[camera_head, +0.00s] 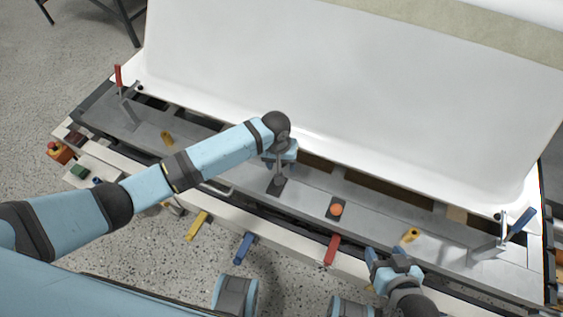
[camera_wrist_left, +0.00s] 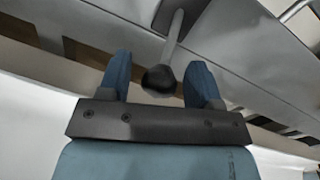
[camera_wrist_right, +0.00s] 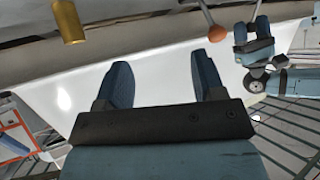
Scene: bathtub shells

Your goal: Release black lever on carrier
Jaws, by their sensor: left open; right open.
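The black lever has a round black knob (camera_wrist_left: 158,79) on a thin grey rod that rises from a dark plate; its rod and plate also show in the head view (camera_head: 278,182). It stands on the grey carrier rail (camera_head: 375,222) along the edge of the white bathtub shell (camera_head: 340,85). My left gripper (camera_wrist_left: 161,64) is open with the knob between its fingers, with gaps visible on the sides. In the head view my left wrist hides the knob. My right gripper (camera_head: 383,252) is open and empty at the front edge, below a yellow knob (camera_head: 411,235).
An orange knob (camera_head: 336,209) stands right of the black lever. Yellow (camera_head: 197,226), blue (camera_head: 243,248) and red (camera_head: 332,250) handles stick out along the front. A red-handled clamp (camera_head: 118,76) and a blue-handled clamp (camera_head: 521,224) stand at the ends.

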